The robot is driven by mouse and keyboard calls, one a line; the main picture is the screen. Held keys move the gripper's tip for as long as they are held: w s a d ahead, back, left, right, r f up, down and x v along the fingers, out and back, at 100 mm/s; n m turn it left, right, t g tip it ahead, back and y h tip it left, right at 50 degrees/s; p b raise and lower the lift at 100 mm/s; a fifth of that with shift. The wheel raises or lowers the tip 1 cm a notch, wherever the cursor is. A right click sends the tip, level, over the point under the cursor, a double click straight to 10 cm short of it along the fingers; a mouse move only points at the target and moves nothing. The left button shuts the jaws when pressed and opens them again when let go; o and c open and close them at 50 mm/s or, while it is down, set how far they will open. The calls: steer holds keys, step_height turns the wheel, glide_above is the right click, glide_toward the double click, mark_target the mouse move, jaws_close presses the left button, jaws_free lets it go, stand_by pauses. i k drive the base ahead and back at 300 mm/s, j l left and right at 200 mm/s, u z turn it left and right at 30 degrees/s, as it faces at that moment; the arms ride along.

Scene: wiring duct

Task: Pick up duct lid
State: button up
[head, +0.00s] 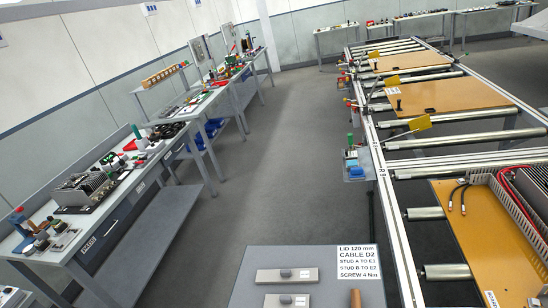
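The farther piece (268,276) shows whole, and the nearer piece (274,302) is cut by the bottom edge. A white label (357,262) on the table reads "LID 120 mm". On the right, grey slotted wiring duct (506,208) stands on an orange-brown panel (462,240), beside red and dark cables. My gripper is not in view.
The grey table (320,285) also bears a brown cylinder (355,298). A roller conveyor (390,205) with panels runs along the right. Workbenches with tools (85,195) line the left. The grey floor (262,170) between them is clear.

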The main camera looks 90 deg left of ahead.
mark_target(296, 276)
steer(key=u, duration=2.25)
steer(key=z, duration=2.85)
steer(key=u, duration=2.85)
